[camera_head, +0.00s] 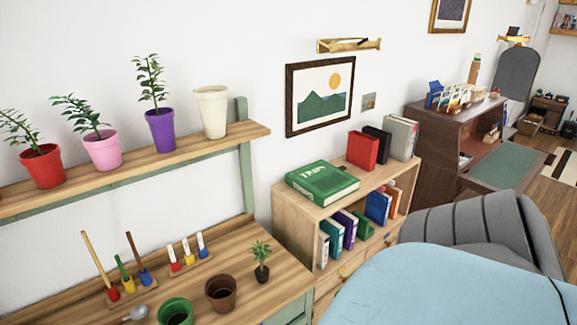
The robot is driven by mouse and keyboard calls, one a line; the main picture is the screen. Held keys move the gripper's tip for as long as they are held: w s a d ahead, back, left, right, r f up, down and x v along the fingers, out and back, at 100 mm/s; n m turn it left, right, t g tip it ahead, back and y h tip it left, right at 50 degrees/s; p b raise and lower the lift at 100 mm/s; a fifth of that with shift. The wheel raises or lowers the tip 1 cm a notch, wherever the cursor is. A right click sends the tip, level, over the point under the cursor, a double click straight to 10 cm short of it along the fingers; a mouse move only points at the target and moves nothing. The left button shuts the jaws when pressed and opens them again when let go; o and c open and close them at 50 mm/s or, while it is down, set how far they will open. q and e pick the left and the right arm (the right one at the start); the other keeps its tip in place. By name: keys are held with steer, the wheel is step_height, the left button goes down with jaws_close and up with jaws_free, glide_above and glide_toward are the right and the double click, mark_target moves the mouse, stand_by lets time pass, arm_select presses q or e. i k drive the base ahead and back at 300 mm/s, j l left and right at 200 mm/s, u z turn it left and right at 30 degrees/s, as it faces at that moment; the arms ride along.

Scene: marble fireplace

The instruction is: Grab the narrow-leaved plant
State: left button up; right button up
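A small plant with narrow, pointed, spreading leaves (261,250) stands upright in a little dark pot (262,273) on the wooden bench top, near its right end. Three other plants stand on the shelf above, with small leaves along thin stems: one in a red pot (42,167), one in a pink pot (102,150) and one in a purple pot (160,131). Neither of my grippers shows in the head view.
An empty brown pot (220,294) and green pot (175,311) stand left of the small plant. Small tools (129,280) stand farther left. A cream pot (212,112) is on the shelf. A bookcase (290,205), grey chair (470,228) and pale blue surface (450,285) lie to the right.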

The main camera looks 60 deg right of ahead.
mark_target(261, 272)
steer(key=z, duration=1.6)
